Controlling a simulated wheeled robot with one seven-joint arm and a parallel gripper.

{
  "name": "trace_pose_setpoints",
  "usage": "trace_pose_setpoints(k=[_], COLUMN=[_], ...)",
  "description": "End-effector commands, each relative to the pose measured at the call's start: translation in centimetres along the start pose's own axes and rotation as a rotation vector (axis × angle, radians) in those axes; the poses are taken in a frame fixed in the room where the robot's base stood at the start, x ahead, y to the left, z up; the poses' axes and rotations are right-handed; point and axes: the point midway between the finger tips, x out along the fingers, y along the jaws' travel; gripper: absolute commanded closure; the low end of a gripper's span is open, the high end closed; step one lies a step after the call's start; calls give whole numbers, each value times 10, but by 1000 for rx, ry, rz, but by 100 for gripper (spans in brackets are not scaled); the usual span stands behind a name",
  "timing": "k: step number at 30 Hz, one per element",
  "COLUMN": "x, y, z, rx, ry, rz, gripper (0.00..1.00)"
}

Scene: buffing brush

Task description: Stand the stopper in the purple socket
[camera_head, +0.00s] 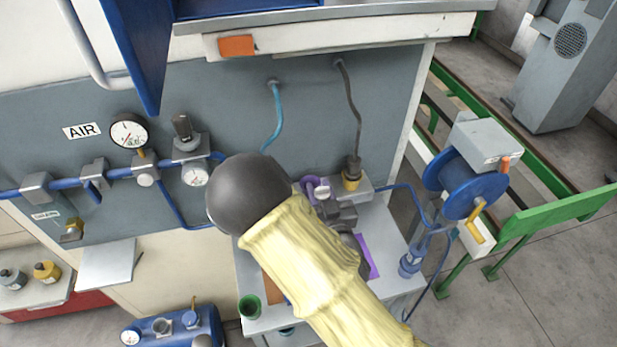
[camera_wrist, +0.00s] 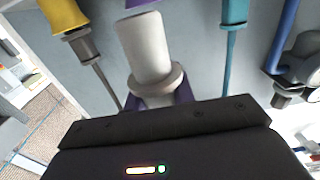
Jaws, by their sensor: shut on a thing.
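The stopper is a pale grey cylinder with a wide collar (camera_wrist: 150,55), in the middle of the wrist view. In the head view its light end (camera_head: 322,192) shows just past my gripper (camera_head: 335,209). My gripper is shut on it; the fingers are mostly hidden behind my forearm. A purple part (camera_head: 310,184), likely the socket, shows right behind the stopper at the back of the bench. In the wrist view, purple (camera_wrist: 140,3) shows at the top edge, past the stopper's end. I cannot tell whether the stopper touches it.
A yellow fitting (camera_head: 351,181) with a dark hose stands close on the right. A teal hose (camera_head: 276,115) hangs on the left. A purple patch (camera_head: 372,262) lies on the bench top. A green cup (camera_head: 250,305) stands at the front left; a blue reel (camera_head: 466,184) is at the right.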

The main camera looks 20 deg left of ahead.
Motion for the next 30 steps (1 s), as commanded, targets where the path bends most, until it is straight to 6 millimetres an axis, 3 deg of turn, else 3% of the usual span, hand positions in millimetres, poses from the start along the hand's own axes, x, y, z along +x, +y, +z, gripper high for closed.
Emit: trace_pose_setpoints(k=[10, 30], x=[7, 107], y=[1, 2], z=[3, -2], rx=[1, -1], ry=[0, -1], rz=[1, 0], gripper=[100, 100])
